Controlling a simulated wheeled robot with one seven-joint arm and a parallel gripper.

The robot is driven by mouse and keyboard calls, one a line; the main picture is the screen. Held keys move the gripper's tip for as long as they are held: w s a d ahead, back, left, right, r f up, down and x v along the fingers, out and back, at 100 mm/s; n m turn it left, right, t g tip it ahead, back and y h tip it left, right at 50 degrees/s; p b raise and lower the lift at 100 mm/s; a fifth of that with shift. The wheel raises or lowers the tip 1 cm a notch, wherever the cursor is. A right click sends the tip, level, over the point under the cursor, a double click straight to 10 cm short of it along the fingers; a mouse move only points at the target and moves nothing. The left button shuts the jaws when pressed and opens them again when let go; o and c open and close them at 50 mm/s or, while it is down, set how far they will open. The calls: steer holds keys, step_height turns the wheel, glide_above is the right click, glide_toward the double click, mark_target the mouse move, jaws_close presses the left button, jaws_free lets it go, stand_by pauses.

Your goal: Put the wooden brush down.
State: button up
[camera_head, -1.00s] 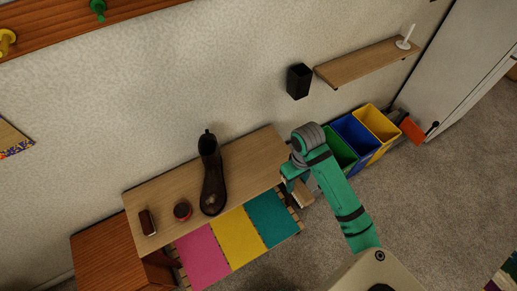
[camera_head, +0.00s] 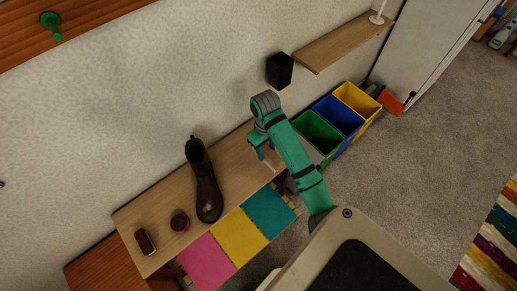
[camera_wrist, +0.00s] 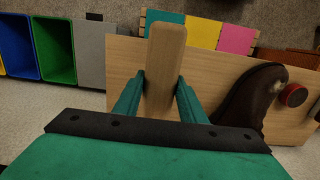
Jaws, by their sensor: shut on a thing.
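My gripper (camera_wrist: 160,100) is shut on the wooden brush (camera_wrist: 166,55), a pale wooden block held between the two green fingers. In the head view my gripper (camera_head: 262,152) is over the right end of the wooden bench top (camera_head: 160,205), and the brush (camera_head: 272,158) shows only in part there. I cannot tell whether the brush touches the bench top. Its underside is hidden.
A dark boot (camera_head: 204,182) stands on the bench, left of my gripper. A round tin (camera_head: 179,222) and a dark brush (camera_head: 145,241) lie further left. Green (camera_head: 318,135), blue and yellow bins stand to the right. Bare bench lies between boot and gripper.

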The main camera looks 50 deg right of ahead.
steer(key=shift+w+d+f, duration=0.15)
steer(key=shift+w+f, duration=0.15)
steer(key=shift+w, duration=0.15)
steer(key=shift+w+d+f, duration=0.15)
steer(key=shift+w+f, duration=0.1)
steer(key=shift+w, duration=0.2)
steer(key=w+f, duration=0.1)
steer(key=w+d+f, duration=0.1)
steer(key=w+f, duration=0.1)
steer(key=w+d+f, duration=0.1)
steer(key=f, duration=0.1)
steer(key=shift+w+f, duration=0.15)
steer(key=shift+f, duration=1.7)
steer(key=o, duration=1.3)
steer(key=shift+f, duration=0.15)
steer(key=r, duration=0.8)
steer(key=w+r, duration=0.1)
steer(key=r, duration=0.3)
steer(key=shift+r, duration=0.15)
